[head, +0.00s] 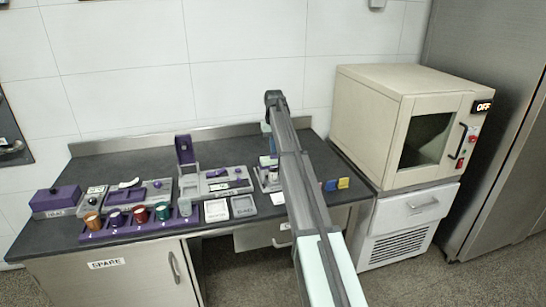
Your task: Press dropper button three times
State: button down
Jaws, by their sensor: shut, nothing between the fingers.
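My arm reaches from the bottom right across the middle of the head view and bends down over the bench. My gripper is hidden behind the arm, so its fingers and any contact do not show. Just left of the arm, a grey-based station (262,184) with purple and pale parts is partly covered by it. I cannot tell whether this is the dropper, and no button on it can be made out. No thing can be named the dropper with certainty.
A purple rack (120,235) holds several coloured cups at the front left. A lidded purple box (55,198) stands at the far left. Labelled trays (243,206) lie mid-bench. Small blue and yellow blocks (343,183) lie right of my arm. A beige oven (385,120) marked OFF stands right.

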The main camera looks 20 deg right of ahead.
aim_at(274, 156)
jog(key=shift+r, duration=2.75)
jog(key=shift+f, duration=2.8)
jog(key=shift+f, duration=0.95)
jog(key=shift+r, duration=0.1)
dwell(0.6)
notch_tip(274, 156, up, 7)
jog(key=shift+r, duration=0.2)
dwell(0.9)
